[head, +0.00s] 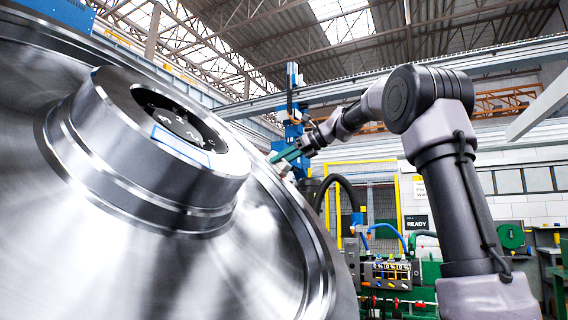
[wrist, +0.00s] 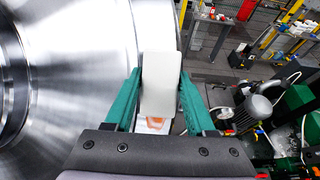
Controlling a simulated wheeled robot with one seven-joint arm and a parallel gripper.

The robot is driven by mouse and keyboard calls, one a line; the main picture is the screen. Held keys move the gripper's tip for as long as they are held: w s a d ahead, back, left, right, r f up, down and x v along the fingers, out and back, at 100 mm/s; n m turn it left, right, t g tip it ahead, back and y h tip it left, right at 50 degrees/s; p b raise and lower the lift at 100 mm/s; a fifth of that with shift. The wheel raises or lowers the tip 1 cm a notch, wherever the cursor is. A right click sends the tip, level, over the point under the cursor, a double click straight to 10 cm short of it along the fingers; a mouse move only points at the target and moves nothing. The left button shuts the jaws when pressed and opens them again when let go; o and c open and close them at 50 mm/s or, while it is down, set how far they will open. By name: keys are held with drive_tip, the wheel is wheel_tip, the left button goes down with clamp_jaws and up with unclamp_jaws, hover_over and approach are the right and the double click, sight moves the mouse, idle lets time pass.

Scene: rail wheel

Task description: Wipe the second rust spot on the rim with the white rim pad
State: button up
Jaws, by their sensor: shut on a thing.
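The big steel rail wheel (head: 260,255) fills the left of the head view, and its bright face (wrist: 85,60) fills the left of the wrist view. My gripper (head: 284,157) is at the wheel's far upper rim. In the wrist view its two green fingers (wrist: 160,92) are shut on the white rim pad (wrist: 160,75), which stands between them over the wheel's edge. An orange-brown patch (wrist: 155,123) shows just below the pad; I cannot tell whether it is a rust spot. The pad hides the rim behind it, so contact cannot be told.
A control panel (head: 388,272) with knobs and hoses stands right of the wheel, before a yellow-framed fence (head: 397,205). A motor and green machinery (wrist: 252,110) lie right of my gripper in the wrist view. The wheel hub (head: 150,145) bulges out at left.

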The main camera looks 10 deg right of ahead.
sight(287, 168)
drive_tip(key=shift+s+d+f, duration=0.4)
drive_tip(key=shift+d+f, duration=0.15)
drive_tip(key=shift+f, duration=0.2)
drive_tip(key=shift+s+d+f, duration=0.4)
drive_tip(key=shift+d+f, duration=0.1)
drive_tip(key=shift+f, duration=0.25)
drive_tip(key=shift+s+d+f, duration=0.4)
drive_tip(key=shift+d+f, duration=0.15)
drive_tip(key=shift+f, duration=0.05)
drive_tip(key=shift+s+d+f, duration=0.35)
drive_tip(key=shift+d+f, duration=0.15)
drive_tip(key=shift+f, duration=0.1)
drive_tip(key=s+d+r, duration=0.2)
drive_tip(key=d+r, duration=0.1)
drive_tip(key=r, duration=0.1)
drive_tip(key=shift+s+d+r, duration=0.2)
drive_tip(key=shift+s+r, duration=0.05)
drive_tip(key=shift+s+d+r, duration=0.3)
drive_tip(key=shift+d+r, duration=0.15)
drive_tip(key=shift+r, duration=0.1)
drive_tip(key=shift+s+d+r, duration=0.3)
drive_tip(key=shift+d+r, duration=0.1)
drive_tip(key=shift+r, duration=0.1)
drive_tip(key=shift+f, duration=0.1)
